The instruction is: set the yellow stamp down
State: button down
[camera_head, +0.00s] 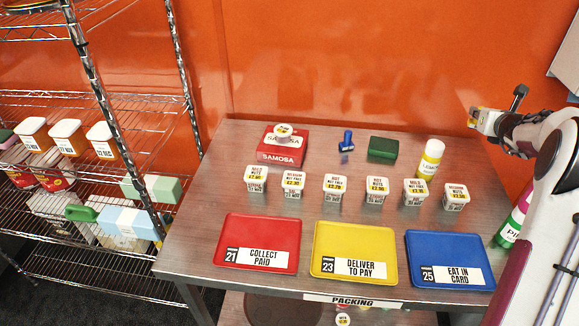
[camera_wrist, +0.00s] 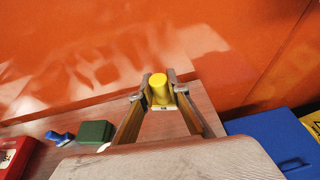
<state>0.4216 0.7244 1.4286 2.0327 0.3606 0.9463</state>
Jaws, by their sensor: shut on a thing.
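My gripper (camera_head: 480,120) is shut on the yellow stamp (camera_wrist: 159,88), which sits between the two fingertips (camera_wrist: 158,97) in the wrist view. In the head view only a small yellow patch of the stamp (camera_head: 474,114) shows at the fingertips. The gripper reaches in from the right and appears near the back right corner of the steel table (camera_head: 210,205), close to the orange wall. The stamp's height over the table is hard to judge. A blue stamp (camera_head: 347,141) stands at the back of the table, left of a green block (camera_head: 382,149).
A red samosa box (camera_head: 283,156), a yellow-and-white bottle (camera_head: 431,158) and a row of small labelled tubs (camera_head: 335,188) occupy the table. Red (camera_head: 228,229), yellow (camera_head: 322,238) and blue (camera_head: 420,245) trays line the front. A wire shelf (camera_head: 95,110) stands left. Some tabletop right of the bottle is bare.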

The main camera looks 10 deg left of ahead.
notch_tip(320, 180, up, 6)
jog(key=shift+r, duration=0.1)
jog(key=w+a+m+h, duration=0.1)
jog(key=w+a, duration=0.2)
jog(key=a, duration=1.7)
jog(key=w+a, duration=0.4)
jog(key=a, duration=1.7)
jog(key=s+a, duration=0.6)
jog(key=a, duration=0.4)
jog(key=s+a+h, duration=0.1)
jog(key=s+a, duration=0.6)
jog(key=a, duration=0.4)
jog(key=s+a, duration=0.6)
jog(key=a, duration=0.4)
notch_tip(320, 180, down, 11)
jog(key=m, duration=0.1)
